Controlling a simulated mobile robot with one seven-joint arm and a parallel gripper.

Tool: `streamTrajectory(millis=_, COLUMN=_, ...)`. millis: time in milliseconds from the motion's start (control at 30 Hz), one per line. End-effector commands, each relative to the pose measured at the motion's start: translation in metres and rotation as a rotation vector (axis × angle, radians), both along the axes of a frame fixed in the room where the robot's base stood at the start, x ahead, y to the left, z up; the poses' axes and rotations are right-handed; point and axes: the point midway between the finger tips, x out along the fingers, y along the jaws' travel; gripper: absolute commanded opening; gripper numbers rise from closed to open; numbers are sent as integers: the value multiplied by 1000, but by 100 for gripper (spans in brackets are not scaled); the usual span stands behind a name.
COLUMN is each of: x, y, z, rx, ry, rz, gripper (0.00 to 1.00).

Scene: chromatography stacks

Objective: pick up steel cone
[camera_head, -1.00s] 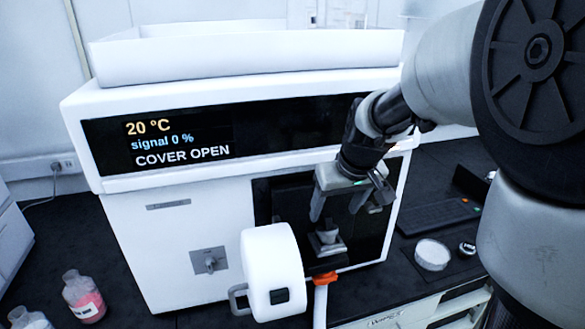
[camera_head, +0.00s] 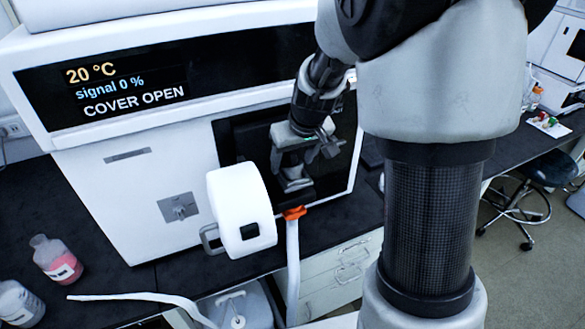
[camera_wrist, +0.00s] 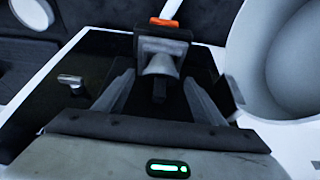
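The steel cone (camera_wrist: 160,64) is in the middle of the wrist view, at a grey metal holder (camera_wrist: 160,45) with a dark stem below it. My gripper (camera_wrist: 159,80) is open. Its two fingers stand left and right of the cone's line, with visible gaps on both sides. In the head view my gripper (camera_head: 292,180) is at the dark open bay of the white instrument (camera_head: 150,215). There the fingers and holder overlap, and the cone cannot be made out clearly.
The round white cover (camera_head: 228,195) stands open just left of the bay, close to my gripper. An orange clip (camera_head: 294,212) is below the bay. A pink bottle (camera_head: 56,258) and a white-labelled bottle (camera_head: 18,303) stand on the black bench at left.

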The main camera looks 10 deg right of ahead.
Motion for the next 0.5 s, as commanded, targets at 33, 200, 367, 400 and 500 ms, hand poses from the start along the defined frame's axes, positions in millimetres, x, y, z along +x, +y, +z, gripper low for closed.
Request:
streamTrajectory(millis=33, x=0, y=0, z=0, rx=0, ry=0, rz=0, gripper=54)
streamTrajectory(millis=200, x=0, y=0, z=0, rx=0, ry=0, rz=0, gripper=25)
streamTrajectory(millis=367, x=0, y=0, z=1, rx=0, ry=-1, rz=0, gripper=13)
streamTrajectory(millis=400, x=0, y=0, z=1, rx=0, ry=-1, rz=0, gripper=13)
streamTrajectory(millis=500, x=0, y=0, z=2, rx=0, ry=-1, rz=0, gripper=13)
